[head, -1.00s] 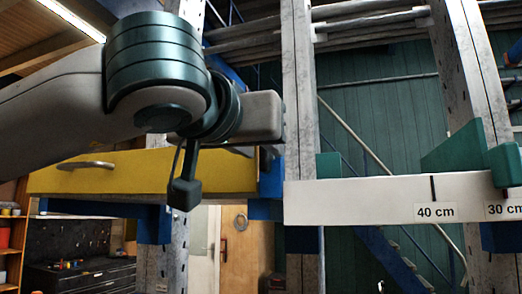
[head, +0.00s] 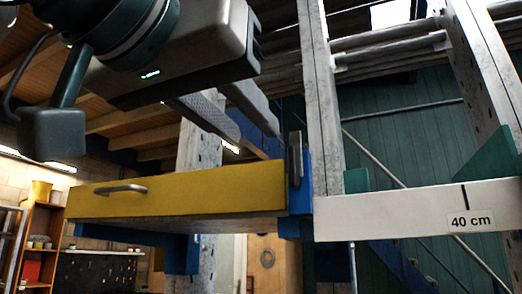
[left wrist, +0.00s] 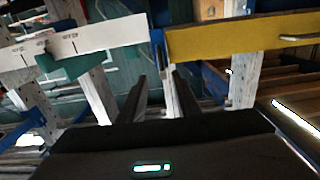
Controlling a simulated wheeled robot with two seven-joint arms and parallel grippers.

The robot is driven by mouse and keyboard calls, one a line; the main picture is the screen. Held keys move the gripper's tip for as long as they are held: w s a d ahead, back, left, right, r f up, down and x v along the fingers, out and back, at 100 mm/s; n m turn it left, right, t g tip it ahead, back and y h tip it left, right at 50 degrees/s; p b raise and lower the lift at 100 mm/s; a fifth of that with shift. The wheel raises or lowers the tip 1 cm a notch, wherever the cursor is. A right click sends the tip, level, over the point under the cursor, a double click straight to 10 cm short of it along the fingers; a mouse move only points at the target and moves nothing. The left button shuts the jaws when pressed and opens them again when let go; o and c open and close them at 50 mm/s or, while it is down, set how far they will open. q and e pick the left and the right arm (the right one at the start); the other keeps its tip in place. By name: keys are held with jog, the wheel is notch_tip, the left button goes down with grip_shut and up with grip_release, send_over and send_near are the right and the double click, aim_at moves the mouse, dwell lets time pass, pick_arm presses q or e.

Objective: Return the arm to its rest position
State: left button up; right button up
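My left gripper (head: 256,136) hangs in the upper middle of the head view, with its dark grey wrist and body at the upper left. Its two grey fingers are apart, with nothing held between them. In the left wrist view, the two dark fingers (left wrist: 161,76) also stand apart with a gap between. In the head view the fingertips appear just above the right end of a yellow beam (head: 190,192); the distance between them is hard to tell. My right gripper is in neither current view.
The yellow beam has a metal handle (head: 122,188) and a dark upright piece (head: 296,158) at its right end. A white ruled beam (head: 400,213) marked 40 cm lies to the right, with a green block (head: 490,160). Perforated grey posts (head: 322,100) stand behind.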

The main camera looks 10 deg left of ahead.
pick_arm(q)
jog(key=shift+s+a, duration=0.1)
jog(key=shift+s, duration=0.25)
dwell(0.4)
